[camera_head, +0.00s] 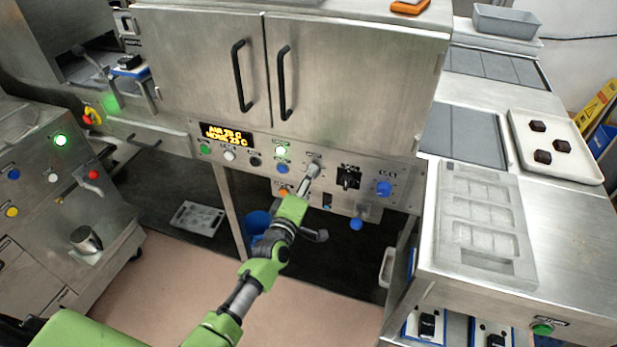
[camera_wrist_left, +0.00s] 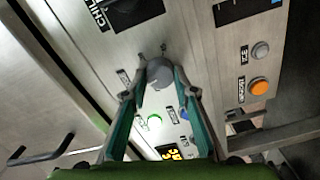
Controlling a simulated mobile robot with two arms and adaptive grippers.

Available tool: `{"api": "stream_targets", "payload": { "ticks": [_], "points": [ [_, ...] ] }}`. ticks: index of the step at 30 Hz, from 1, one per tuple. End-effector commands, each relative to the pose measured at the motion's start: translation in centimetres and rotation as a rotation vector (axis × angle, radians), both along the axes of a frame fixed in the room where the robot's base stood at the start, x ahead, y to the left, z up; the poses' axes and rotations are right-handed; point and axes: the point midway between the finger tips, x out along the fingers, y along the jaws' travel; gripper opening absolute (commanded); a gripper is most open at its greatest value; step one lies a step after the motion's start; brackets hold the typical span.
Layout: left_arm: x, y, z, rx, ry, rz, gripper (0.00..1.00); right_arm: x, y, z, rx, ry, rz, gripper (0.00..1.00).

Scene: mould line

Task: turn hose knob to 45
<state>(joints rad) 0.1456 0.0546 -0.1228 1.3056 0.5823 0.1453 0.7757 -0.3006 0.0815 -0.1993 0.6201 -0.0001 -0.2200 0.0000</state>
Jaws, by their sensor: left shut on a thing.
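A grey round knob (camera_head: 313,169) sits on the steel control panel (camera_head: 335,172) below the cabinet doors. In the left wrist view the same knob (camera_wrist_left: 159,71) lies between the fingertips. My left gripper (camera_head: 305,183) reaches up to the panel and is shut on this knob. Its two teal fingers show on either side of the knob in the wrist view (camera_wrist_left: 160,84). The knob's label is too small to read. A display (camera_head: 226,134) with yellow digits is at the panel's left; its lower line seems to be the hose temperature, digits blurred. My right gripper is out of view.
A mould (camera_head: 480,262) lies on the right counter, near a tray (camera_head: 585,165) of dark pieces.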

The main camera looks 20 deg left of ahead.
Motion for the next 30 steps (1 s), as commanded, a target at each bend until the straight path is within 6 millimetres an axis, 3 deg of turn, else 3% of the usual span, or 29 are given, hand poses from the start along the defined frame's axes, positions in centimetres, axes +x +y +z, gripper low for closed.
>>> {"api": "stream_targets", "payload": {
  "ticks": [30],
  "points": [
    [0.0,-0.2,0.0,0.966,-0.030,-0.001,0.05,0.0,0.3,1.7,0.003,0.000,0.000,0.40]
  ]
}}
